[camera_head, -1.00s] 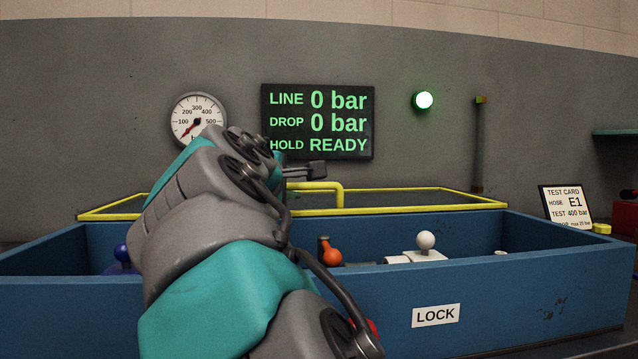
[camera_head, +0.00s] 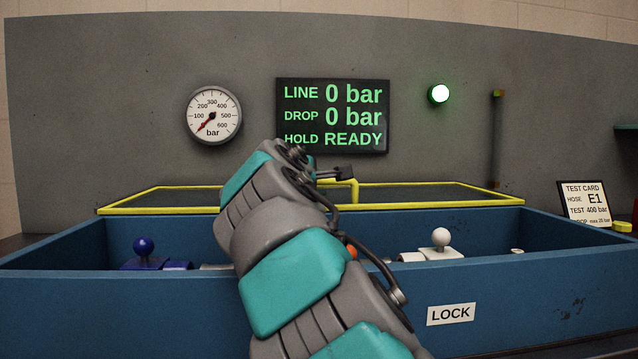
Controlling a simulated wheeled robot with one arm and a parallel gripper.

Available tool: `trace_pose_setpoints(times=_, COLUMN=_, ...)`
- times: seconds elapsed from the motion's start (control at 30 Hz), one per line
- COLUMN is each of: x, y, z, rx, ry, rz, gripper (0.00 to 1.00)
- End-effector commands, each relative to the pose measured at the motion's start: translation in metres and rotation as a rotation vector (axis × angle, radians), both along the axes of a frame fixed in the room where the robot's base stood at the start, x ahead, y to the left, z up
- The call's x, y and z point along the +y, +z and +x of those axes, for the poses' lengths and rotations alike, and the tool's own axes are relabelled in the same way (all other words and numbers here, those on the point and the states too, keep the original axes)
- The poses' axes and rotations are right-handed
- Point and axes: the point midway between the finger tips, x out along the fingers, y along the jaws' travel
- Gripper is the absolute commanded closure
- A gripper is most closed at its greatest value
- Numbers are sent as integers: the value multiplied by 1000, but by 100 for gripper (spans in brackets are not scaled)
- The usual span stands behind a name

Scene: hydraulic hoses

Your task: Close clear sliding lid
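The clear sliding lid has a yellow frame (camera_head: 440,204) and lies at the back of the blue box, whose front part is open. A yellow handle (camera_head: 357,190) stands up near the middle of the lid, partly hidden by my arm. My arm reaches over the box toward the handle. At its far end a small dark part of my gripper (camera_head: 335,173) shows just above and in front of the handle. The fingers are mostly hidden, so I cannot tell whether they are open, shut or touching the handle.
The blue box (camera_head: 330,300) bears a LOCK label (camera_head: 451,314). Inside are a blue-knobbed lever (camera_head: 144,247), a white-knobbed lever (camera_head: 440,240) and an orange part (camera_head: 351,252) mostly behind my arm. A grey panel (camera_head: 120,100) with gauge, display and green light stands behind.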

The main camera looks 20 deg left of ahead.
Motion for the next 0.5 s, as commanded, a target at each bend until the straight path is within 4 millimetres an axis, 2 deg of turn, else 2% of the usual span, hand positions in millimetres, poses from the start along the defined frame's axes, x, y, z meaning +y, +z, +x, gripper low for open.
trace_pose_setpoints(times=0.1, x=0, y=0, z=0, rx=-1, ry=0, rz=0, gripper=68)
trace_pose_setpoints(times=0.4, x=0, y=0, z=-1, rx=-1, ry=1, rz=0, gripper=100)
trace_pose_setpoints(times=0.5, x=0, y=0, z=-1, rx=-1, ry=1, rz=0, gripper=100)
